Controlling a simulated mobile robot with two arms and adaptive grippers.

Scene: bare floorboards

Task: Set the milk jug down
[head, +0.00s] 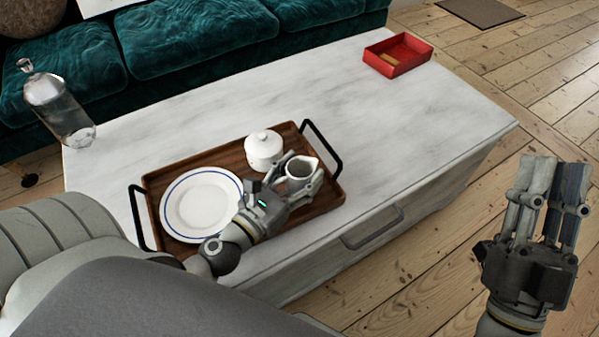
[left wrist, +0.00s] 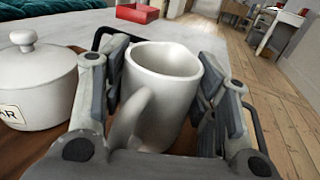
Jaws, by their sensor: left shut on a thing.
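The white milk jug (head: 299,172) is upright over the right end of a wooden tray (head: 219,157) on the pale table. My left gripper (head: 297,177) is shut on the jug, with a finger on each side of its body. In the left wrist view the jug (left wrist: 165,75) sits between the finger pads, handle toward the camera. Its base is mostly hidden, so I cannot tell whether it touches the tray. My right gripper (head: 555,185) is empty, its fingers together, over the floor to the right of the table.
A lidded white sugar pot (head: 264,150) stands on the tray just left of the jug. A blue-rimmed plate (head: 201,203) lies on the tray's left half. Black handles rise at both tray ends. A glass bottle (head: 60,108) and a red box (head: 397,55) stand farther off.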

